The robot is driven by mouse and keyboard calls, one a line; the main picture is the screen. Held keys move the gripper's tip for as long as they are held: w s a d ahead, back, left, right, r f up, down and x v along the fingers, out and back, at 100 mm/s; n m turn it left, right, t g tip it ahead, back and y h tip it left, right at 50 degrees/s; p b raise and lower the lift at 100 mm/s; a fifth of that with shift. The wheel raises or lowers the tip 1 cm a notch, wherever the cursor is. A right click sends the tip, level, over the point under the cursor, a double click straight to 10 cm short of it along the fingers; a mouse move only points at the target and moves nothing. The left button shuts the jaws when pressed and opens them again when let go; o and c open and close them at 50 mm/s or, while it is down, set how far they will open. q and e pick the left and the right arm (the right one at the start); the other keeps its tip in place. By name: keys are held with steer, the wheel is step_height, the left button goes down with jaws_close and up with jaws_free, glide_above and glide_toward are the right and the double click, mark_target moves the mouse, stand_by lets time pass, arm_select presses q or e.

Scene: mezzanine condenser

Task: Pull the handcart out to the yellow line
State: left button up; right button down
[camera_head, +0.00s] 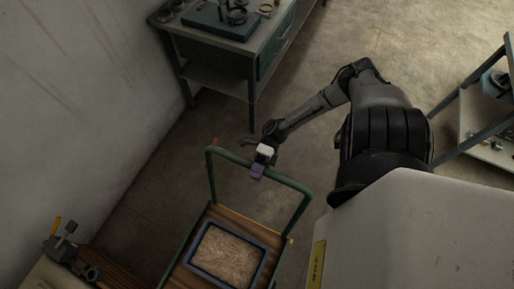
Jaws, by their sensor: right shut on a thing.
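The handcart (211,184) stands at the bottom middle, with a green tube handle and a wooden deck. On its deck lies a blue-rimmed tray or mat (262,256) with a brown, rough-looking surface. My right arm reaches in from the right, and my right gripper (258,168) is shut on the top bar of the green handle, near its middle. A purple piece shows at the grip; I cannot tell whether it belongs to the gripper or the handle. My left gripper is out of view. I cannot make out a yellow line on the floor.
A workbench (213,76) with a teal drawer stands against the left wall at the top. A bench with a vise (70,258) is at the lower left, close to the cart. A metal shelf (468,140) stands at the right. Bare floor (330,50) lies beyond my right arm.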

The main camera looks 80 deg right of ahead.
steer(key=c, duration=1.3)
jaws_free()
steer(key=o, duration=0.5)
steer(key=shift+c, duration=0.2)
steer(key=shift+d, duration=0.15)
steer(key=v, duration=1.3)
steer(key=shift+d+r+b, duration=0.15)
steer(key=shift+d+b, duration=0.15)
steer(key=shift+b, duration=0.05)
steer(key=shift+s, duration=0.1)
steer(key=shift+r, duration=0.1)
